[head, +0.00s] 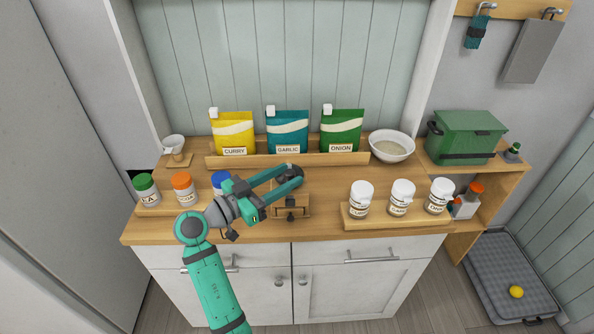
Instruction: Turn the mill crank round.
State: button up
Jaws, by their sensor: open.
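The mill (290,208) is a small wooden box with a dark front fitting, standing on the counter right of the middle of my arm. A dark rounded part shows above the box at my fingertips; I cannot tell whether it is the mill's top or its crank. The crank is not clearly visible, as my gripper covers that area. My gripper (286,177) reaches in from the left with its two long teal fingers apart, around or just over the dark part. I cannot tell whether they touch it.
Jars with green, orange and blue lids stand on a left rack (160,209); the blue-lidded jar (219,180) is close to my gripper. White-lidded jars (402,196) stand right. Behind are yellow, teal and green pouches (288,130), a bowl (391,148) and a cup (174,145).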

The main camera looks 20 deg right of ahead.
jog(key=v, duration=0.5)
